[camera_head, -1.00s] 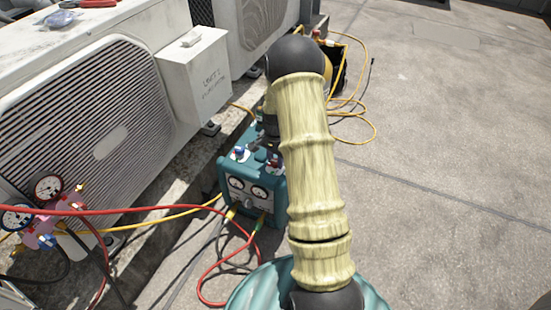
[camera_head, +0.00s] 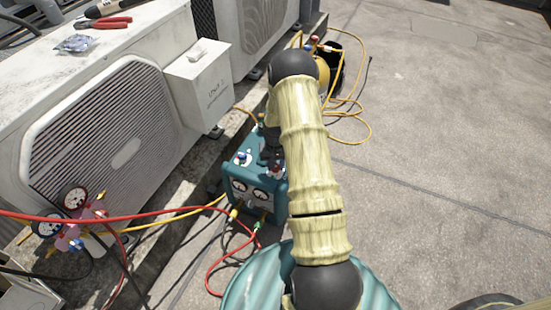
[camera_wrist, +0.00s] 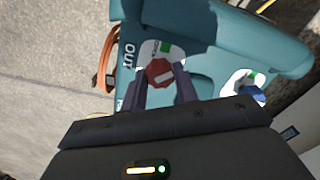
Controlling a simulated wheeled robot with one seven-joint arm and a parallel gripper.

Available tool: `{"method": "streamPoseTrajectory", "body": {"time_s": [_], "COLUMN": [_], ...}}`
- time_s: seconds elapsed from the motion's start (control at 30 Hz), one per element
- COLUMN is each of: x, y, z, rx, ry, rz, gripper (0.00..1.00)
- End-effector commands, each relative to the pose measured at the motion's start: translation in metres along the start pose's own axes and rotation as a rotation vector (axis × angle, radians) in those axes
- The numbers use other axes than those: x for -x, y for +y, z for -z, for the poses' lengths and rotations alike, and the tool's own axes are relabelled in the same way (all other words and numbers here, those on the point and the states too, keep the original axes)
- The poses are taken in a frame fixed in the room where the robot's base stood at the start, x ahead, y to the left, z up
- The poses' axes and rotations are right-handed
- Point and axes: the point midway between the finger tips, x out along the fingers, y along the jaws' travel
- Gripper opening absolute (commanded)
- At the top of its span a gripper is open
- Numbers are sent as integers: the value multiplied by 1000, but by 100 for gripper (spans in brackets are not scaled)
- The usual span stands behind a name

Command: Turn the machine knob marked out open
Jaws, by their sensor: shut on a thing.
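The teal machine (camera_head: 237,192) stands on the roof floor, with two gauges on its front. Its red knob marked OUT (camera_wrist: 158,71) shows in the wrist view on a white label with a green patch above it. A white line on the knob lies at a slant. My gripper (camera_wrist: 160,84) has its two dark fingers on either side of this red knob, shut on it. The machine's blue knob (camera_wrist: 253,95) sits apart to the right on its own label with a green patch. In the head view my arm hides part of the machine's right side.
Pink manifold gauges (camera_head: 75,235) with red, yellow and black hoses are at the left. White condensers (camera_head: 100,130) line the left, with red-handled pliers (camera_head: 103,23) on top. A yellow hose (camera_head: 350,125) coils behind the machine. The floor at right is mostly clear.

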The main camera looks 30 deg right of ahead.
Motion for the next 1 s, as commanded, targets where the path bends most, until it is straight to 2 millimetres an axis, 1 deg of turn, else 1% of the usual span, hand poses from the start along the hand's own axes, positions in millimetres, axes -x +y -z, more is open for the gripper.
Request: {"method": "streamPoseTrajectory", "body": {"time_s": [0.03,0.4,0.6,0.8,1.0], "x": [5,4,2,1,0], "y": [0,0,0,0,0], "z": [-1,0,0,0,0], "rx": [46,394,549,651,695], "ry": [-3,-1,-1,-1,-1], "rz": [1,1,1,0,0], "gripper": [7,7,7,7,7]}}
